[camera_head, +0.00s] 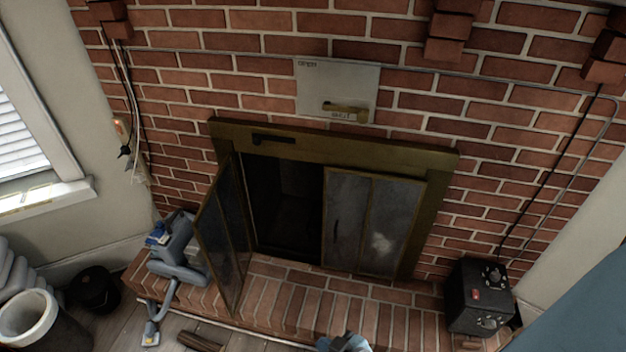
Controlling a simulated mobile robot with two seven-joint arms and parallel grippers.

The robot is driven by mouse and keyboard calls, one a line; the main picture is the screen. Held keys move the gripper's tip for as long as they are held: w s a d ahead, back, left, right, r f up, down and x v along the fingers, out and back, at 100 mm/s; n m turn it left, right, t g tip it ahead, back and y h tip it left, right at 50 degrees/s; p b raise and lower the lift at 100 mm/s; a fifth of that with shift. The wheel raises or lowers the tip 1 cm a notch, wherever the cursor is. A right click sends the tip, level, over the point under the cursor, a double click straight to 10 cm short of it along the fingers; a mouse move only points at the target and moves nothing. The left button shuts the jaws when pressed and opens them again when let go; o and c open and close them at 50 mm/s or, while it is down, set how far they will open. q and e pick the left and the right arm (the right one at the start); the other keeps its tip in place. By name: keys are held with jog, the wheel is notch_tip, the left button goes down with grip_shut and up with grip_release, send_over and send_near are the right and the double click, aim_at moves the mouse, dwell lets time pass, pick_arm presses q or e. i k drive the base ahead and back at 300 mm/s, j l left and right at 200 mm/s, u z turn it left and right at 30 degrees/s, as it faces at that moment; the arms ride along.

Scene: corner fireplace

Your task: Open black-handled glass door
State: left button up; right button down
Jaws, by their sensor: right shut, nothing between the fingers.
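The fireplace has a brass-coloured frame (335,140) in a brick wall. Its left glass door (224,235) is swung outward over the hearth, leaving the left part of the dark opening uncovered. The right folding glass door (372,222) is flat across the right part of the opening, with a slim black handle (336,228) near its left edge. My right gripper (343,343) shows only partly at the bottom edge, shut and empty, below the doors and apart from them in the picture. My left gripper is not in view.
A brick hearth (340,298) runs below the doors. A grey and blue device (177,257) is at its left end, and a black box (478,297) is at its right. A log (201,341) lies on the floor. A damper plate (337,88) is above.

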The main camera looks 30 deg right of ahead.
aim_at(394, 209)
jog(key=z, duration=1.45)
